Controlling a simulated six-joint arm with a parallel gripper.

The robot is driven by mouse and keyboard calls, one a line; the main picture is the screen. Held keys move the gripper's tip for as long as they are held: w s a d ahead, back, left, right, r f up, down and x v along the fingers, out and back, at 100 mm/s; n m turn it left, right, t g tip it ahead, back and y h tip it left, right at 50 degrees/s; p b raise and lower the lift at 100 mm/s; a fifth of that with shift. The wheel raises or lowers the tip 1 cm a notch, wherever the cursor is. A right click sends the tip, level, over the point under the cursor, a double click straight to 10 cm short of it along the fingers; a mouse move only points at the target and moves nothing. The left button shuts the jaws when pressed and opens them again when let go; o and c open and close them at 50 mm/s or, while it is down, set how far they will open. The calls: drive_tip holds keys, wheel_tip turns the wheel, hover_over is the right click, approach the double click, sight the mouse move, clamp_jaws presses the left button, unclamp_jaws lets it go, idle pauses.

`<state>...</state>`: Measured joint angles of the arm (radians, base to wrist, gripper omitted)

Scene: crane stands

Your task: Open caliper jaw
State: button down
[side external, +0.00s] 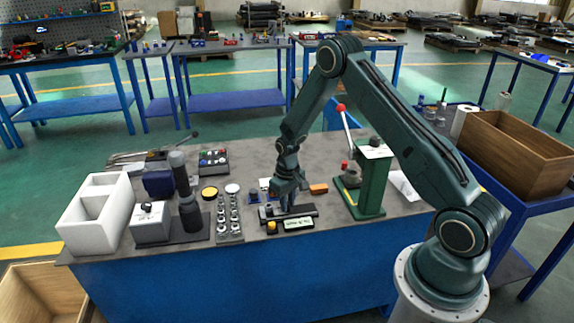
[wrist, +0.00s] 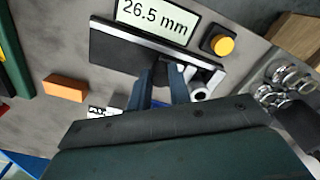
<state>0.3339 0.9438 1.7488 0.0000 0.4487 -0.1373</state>
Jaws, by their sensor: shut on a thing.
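The caliper (side external: 303,209) lies on the grey workbench (side external: 255,255), a dark bar with silver edges; it also shows in the wrist view (wrist: 112,55). Its white display (wrist: 158,21) reads 26.5 mm, and a yellow button (wrist: 222,46) sits beside it. My gripper (side external: 287,206) points down at the caliper from above. In the wrist view my blue fingers (wrist: 160,90) are shut on the caliper jaw, which is mostly hidden between them. Silver jaw metal (wrist: 211,78) and a small pale ring (wrist: 200,93) show just right of the fingers.
An orange block (side external: 318,188) lies behind and right of the caliper. A green press (side external: 371,180) with a red-knobbed lever stands to the right. A tray of round metal parts (side external: 229,222), a dark microscope-like device (side external: 188,205) and a white divided box (side external: 96,215) stand left.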

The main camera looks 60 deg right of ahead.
sight(297, 212)
drive_tip(key=shift+s+d, duration=1.05)
drive_tip(key=shift+d, duration=0.05)
drive_tip(key=c, duration=1.3)
unclamp_jaws()
drive_tip(key=shift+r, duration=0.15)
wheel_tip(297, 212, up, 14)
drive_tip(key=shift+f, duration=0.25)
drive_tip(key=shift+r, duration=0.1)
